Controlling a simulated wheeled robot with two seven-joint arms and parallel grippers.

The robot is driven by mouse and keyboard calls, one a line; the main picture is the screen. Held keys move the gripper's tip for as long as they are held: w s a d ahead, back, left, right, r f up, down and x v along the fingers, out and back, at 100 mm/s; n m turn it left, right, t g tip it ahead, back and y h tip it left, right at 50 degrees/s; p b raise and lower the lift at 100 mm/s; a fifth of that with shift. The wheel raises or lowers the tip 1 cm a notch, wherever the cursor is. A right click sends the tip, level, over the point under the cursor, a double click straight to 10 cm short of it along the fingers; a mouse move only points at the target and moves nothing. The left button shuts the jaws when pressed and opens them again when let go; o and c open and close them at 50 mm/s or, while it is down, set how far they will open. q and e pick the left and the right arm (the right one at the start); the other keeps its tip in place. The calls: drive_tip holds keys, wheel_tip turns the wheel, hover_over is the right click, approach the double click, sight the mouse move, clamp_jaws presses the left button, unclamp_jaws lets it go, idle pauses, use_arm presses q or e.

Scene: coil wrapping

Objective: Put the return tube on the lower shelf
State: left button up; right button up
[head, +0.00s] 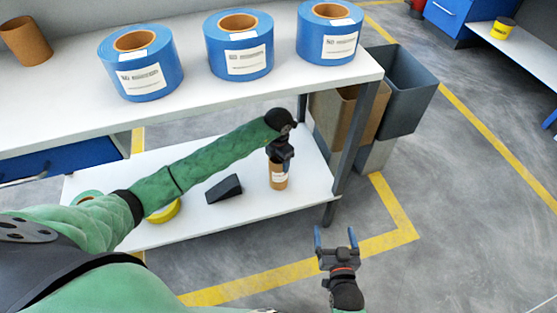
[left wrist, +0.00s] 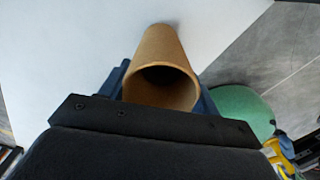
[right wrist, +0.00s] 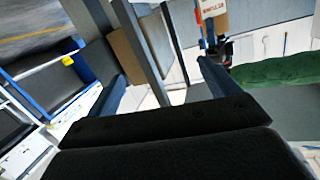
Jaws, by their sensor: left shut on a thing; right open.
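The brown cardboard return tube (head: 278,176) with a white label is upright at the right end of the white lower shelf (head: 240,205). My left gripper (head: 279,158) is shut on its upper part from above. In the left wrist view the tube's open end (left wrist: 165,85) faces the camera between the fingers, and its far end is at the white shelf surface; I cannot tell whether it touches. The labelled tube also shows in the right wrist view (right wrist: 214,14). My right gripper (head: 336,240) is open and empty over the floor, right of the shelf.
A black wedge (head: 224,189), a yellow roll (head: 164,212) and a green roll (head: 87,196) are on the lower shelf. Blue coils (head: 238,62) and another brown tube (head: 26,41) stand on the upper table (head: 60,100). A table leg (head: 350,145) and grey bins (head: 402,90) are at right.

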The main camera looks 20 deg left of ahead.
drive_tip(key=shift+r, duration=0.15)
use_arm(q)
drive_tip(key=o, duration=1.3)
drive_tip(key=shift+c, duration=0.2)
use_arm(e)
drive_tip(key=shift+w+r, duration=0.15)
drive_tip(key=shift+r, duration=0.1)
use_arm(q)
wheel_tip(320, 180, up, 8)
drive_tip(key=shift+f+p, duration=0.15)
drive_tip(key=shift+p, duration=0.2)
use_arm(e)
drive_tip(key=s+f+g, duration=0.3)
drive_tip(key=f, duration=0.5)
drive_tip(key=shift+s+d+f+h, duration=0.15)
drive_tip(key=shift+s+h, duration=0.1)
drive_tip(key=shift+h, duration=0.05)
drive_tip(key=shift+w, duration=0.1)
